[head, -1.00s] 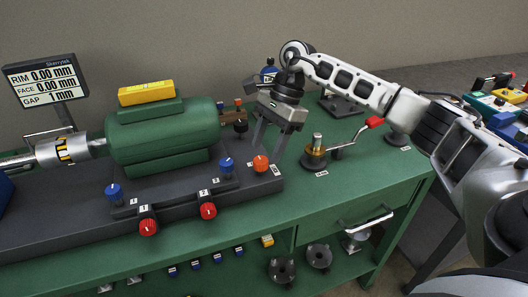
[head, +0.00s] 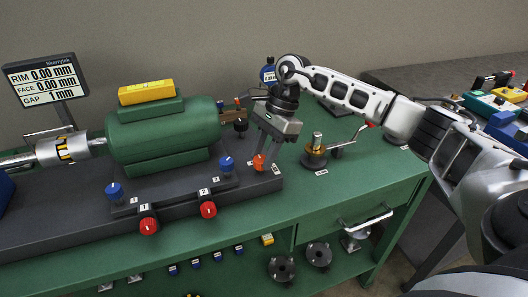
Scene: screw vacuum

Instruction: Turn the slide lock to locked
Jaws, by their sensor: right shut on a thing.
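An orange knob (head: 259,162) stands at the right end of the dark base plate (head: 60,228), with a small white label beside it too small to read. It appears to be the slide lock. My right gripper (head: 264,158) points down over the knob, its fingers at either side of it and shut on it. The fingers partly cover the knob, so its pointer mark cannot be read. My left gripper is not in view.
A green motor (head: 165,130) with a yellow level (head: 146,92) sits left of the gripper. Blue knobs (head: 226,164) and red knobs (head: 208,209) line the plate's front. A crank vise (head: 314,155) stands to the right. The green bench front (head: 270,212) is clear.

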